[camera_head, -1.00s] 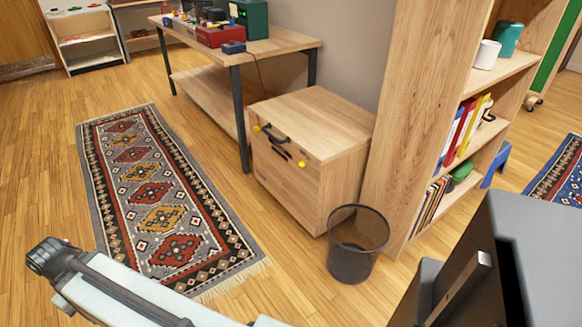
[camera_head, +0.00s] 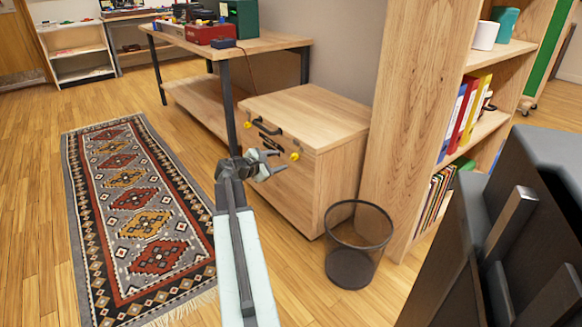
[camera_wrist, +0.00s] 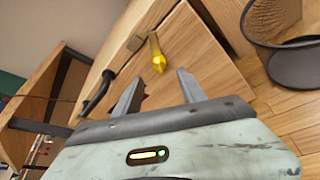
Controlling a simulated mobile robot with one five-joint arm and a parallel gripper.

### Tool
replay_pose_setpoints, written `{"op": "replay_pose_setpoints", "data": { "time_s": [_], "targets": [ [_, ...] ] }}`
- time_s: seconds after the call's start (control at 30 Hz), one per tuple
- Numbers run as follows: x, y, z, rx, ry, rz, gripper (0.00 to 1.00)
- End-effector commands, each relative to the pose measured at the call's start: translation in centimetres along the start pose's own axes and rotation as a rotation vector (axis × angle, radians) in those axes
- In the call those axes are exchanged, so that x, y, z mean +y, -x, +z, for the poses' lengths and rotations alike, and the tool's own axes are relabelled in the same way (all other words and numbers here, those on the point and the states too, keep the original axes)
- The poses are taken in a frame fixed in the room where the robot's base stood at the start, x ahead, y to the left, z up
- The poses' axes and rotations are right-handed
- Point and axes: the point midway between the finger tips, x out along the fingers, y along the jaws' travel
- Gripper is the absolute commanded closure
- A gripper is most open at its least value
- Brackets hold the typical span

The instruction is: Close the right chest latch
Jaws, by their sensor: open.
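The light wooden chest (camera_head: 310,120) stands beside the tall shelf, and its lid looks down. The right latch (camera_head: 295,156) is a small yellow piece near the lid's front edge; in the wrist view it is a yellow, pointed lever (camera_wrist: 157,53). The left latch (camera_head: 258,121) is also yellow. A black handle (camera_head: 268,129) lies between them. My gripper (camera_head: 276,162) is in front of the chest, just left of the right latch in the head view. In the wrist view my gripper (camera_wrist: 160,84) has its fingers apart and empty, with the latch beyond the gap. Contact is not visible.
A black mesh bin (camera_head: 356,245) stands on the floor right of the chest. The tall wooden bookshelf (camera_head: 420,110) is behind it. A wooden workbench (camera_head: 265,45) stands behind left. A patterned rug (camera_head: 140,215) lies at left; the floor there is otherwise clear.

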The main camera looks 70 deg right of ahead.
Motion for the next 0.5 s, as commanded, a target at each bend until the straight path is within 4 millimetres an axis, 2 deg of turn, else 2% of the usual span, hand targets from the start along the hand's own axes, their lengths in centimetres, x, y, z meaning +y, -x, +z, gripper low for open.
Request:
{"op": "replay_pose_setpoints", "data": {
  "time_s": [0.17,0.27,0.5],
  "targets": [
    [0.0,-0.4,0.2,-0.004,0.005,0.001,0.52],
    [0.0,-1.4,0.1,-0.004,0.003,0.0,0.52],
    [-0.1,-5.8,-0.1,-0.004,0.002,-0.002,0.52]
  ]
}}
